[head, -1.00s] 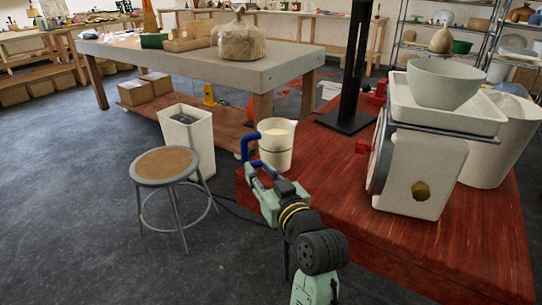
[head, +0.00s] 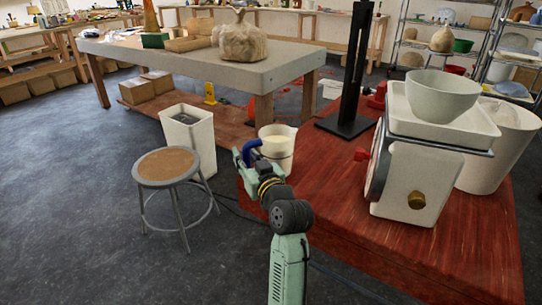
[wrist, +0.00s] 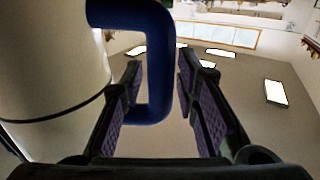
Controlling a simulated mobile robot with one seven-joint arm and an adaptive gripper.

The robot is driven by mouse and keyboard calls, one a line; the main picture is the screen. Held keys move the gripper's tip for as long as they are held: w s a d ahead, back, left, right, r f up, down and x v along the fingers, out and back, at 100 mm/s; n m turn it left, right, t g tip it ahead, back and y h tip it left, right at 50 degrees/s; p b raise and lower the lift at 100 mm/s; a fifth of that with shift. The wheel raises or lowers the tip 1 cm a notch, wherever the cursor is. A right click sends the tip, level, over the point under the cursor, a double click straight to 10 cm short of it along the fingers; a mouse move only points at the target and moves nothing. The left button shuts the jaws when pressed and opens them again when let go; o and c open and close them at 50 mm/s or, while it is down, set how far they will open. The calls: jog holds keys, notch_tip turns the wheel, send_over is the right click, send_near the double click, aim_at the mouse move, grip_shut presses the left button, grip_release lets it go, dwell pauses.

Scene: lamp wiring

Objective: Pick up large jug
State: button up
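The large jug (head: 281,149) is a cream-white pail-like vessel with a blue handle (head: 251,147) on its left side. It stands upright at the left edge of the red-brown table, with pale contents showing at its top. My gripper (head: 243,155) is at the handle, left of the jug. In the wrist view, the jug's pale wall (wrist: 45,70) fills the left side. The blue handle (wrist: 160,75) lies between the two purple-padded fingers (wrist: 160,105). The fingers are spread, with a visible gap at the left of the handle; the right finger is close to it.
On the red-brown table (head: 420,255) stand a white scale-like machine (head: 410,185) with a bowl (head: 440,93) and a black stand (head: 345,122). A stool (head: 166,166) and a white bin (head: 188,140) stand left of my arm. A grey-topped workbench (head: 190,63) is behind.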

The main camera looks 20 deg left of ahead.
jog(key=shift+c, duration=0.5)
grip_shut()
jog(key=shift+r, duration=0.1)
dwell(0.4)
